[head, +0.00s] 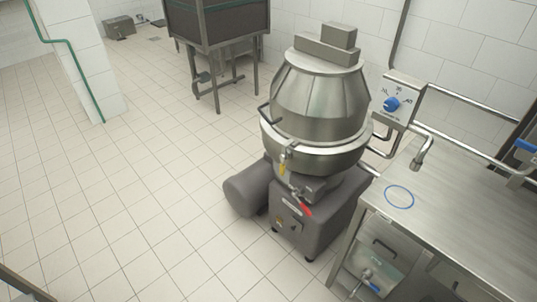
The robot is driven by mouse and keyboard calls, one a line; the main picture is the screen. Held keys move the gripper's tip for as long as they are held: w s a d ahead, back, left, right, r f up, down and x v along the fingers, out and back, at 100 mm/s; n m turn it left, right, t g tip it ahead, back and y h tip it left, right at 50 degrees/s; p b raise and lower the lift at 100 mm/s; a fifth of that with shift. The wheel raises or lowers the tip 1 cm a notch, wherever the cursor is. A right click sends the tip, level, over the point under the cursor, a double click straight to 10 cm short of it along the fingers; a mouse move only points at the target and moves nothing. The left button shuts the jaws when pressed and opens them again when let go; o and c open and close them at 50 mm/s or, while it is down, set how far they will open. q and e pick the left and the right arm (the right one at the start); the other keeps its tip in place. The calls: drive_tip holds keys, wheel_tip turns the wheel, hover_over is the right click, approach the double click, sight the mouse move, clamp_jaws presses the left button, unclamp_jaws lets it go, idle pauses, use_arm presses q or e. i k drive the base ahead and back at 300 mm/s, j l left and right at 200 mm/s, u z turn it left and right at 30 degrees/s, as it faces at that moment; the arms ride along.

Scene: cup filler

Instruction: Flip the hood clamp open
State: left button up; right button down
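The cup filler stands on the floor at the middle right, with a steel conical hood (318,100) seated on its round steel bowl (310,153). At the front of the rim is a small metal clamp (287,154). A yellow-tipped lever (282,169) hangs just below it. The clamp is small in the view, and I cannot tell for sure whether it is latched. A bent bar handle (265,112) sticks out on the hood's left side. A red-handled lever (304,209) sits lower on the grey base. Neither of my grippers is in view.
A steel table (460,220) with a blue ring (399,197) on top stands close on the right. A wall box with a blue knob (392,104) is behind it. A dark cabinet on legs (217,25) stands behind the machine. The tiled floor to the left is clear.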

sight(284, 156)
drive_tip(key=i+j+z, duration=0.1)
drive_tip(key=i+j, duration=0.25)
drive_tip(key=j, duration=0.3)
drive_tip(key=i+j+z, duration=0.15)
drive_tip(key=i+j, duration=0.2)
drive_tip(key=j, duration=0.3)
drive_tip(key=i+j+z, duration=0.15)
drive_tip(key=j, duration=0.2)
